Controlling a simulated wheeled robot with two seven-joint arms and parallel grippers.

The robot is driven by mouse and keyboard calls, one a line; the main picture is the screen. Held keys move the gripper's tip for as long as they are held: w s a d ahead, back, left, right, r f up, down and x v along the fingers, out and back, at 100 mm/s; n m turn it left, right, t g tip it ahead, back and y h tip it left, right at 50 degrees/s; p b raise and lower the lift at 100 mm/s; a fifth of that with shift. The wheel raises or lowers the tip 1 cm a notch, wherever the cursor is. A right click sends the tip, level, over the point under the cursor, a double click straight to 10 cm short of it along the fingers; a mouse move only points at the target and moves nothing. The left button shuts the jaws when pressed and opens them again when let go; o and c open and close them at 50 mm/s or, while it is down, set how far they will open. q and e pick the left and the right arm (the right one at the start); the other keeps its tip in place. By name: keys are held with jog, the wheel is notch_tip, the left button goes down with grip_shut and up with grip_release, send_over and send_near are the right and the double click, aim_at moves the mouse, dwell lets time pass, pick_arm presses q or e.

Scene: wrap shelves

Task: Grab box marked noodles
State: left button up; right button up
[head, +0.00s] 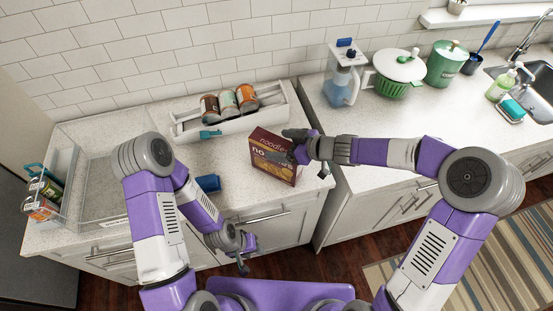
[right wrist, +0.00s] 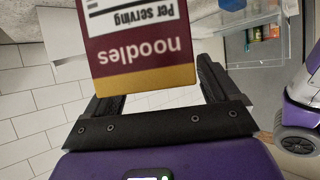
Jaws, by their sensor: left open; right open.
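The noodles box (head: 271,160) is dark red with a gold edge and the word "noodles" on it. It stands on the counter, right of the middle, near the front edge. In the right wrist view the box (right wrist: 137,50) shows upside down, with its top end between the two fingers. My right gripper (head: 299,146) is at the box's right upper side, its fingers open around or beside the box; contact is not clear. My left gripper (head: 245,258) is open and empty, low in front of the cabinets, away from the box.
A white rack (head: 232,125) with several cans stands behind the box. A blue item (head: 208,183) lies to its left. A clear bin (head: 55,190) with cans is at the far left.

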jog(key=shift+w+a+f, duration=0.25)
jog(key=shift+w+a, duration=0.1)
jog(key=shift+s+r, duration=0.1)
jog(key=shift+c, duration=0.3)
grip_shut()
